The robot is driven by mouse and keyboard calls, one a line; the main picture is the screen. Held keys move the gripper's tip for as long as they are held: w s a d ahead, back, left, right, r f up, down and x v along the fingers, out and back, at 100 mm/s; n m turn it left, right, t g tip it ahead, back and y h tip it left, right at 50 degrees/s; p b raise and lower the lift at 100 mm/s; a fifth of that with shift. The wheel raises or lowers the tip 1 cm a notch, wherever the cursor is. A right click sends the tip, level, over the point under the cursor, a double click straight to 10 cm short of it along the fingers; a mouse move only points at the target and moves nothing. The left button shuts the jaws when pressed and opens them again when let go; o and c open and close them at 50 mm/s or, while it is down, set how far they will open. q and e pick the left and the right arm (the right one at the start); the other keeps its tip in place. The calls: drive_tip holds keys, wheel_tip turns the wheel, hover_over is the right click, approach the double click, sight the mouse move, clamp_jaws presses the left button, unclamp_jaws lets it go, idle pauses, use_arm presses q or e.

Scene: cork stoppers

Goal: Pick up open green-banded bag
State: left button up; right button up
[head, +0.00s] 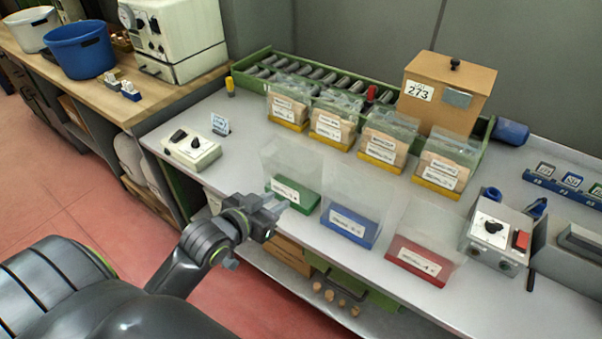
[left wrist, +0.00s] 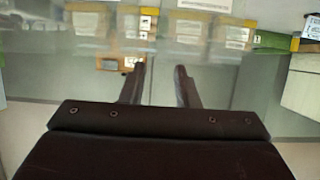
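The open green-banded bag (head: 293,192) stands on the light table, at the left end of a row of three clear bags. It has a transparent upper part, a green band and a white label at its base. My left gripper (head: 282,204) is just in front of it, with its fingertips close to the band; I cannot tell if they touch. In the left wrist view my left gripper's fingers (left wrist: 160,85) are apart with nothing visible between them. A green piece at the right of that view may be the bag. My right gripper is not in view.
A blue-banded bag (head: 350,226) and a red-banded bag (head: 419,260) stand to the right. Behind are several yellow-banded bags (head: 384,150), a green roller rack (head: 262,58) and a brown box (head: 446,85). A switch box (head: 192,150) sits left; a grey control box (head: 494,236) sits right.

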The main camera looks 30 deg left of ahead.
use_arm(q)
drive_tip(key=p, duration=0.1)
approach(313, 182)
drive_tip(key=r+x, duration=0.1)
drive_tip(key=x, duration=0.3)
drive_tip(key=shift+p+x, duration=0.85)
drive_tip(key=shift+x, duration=2.25)
drive_tip(key=shift+s, duration=0.1)
drive_tip(key=shift+c, duration=0.5)
clamp_jaws()
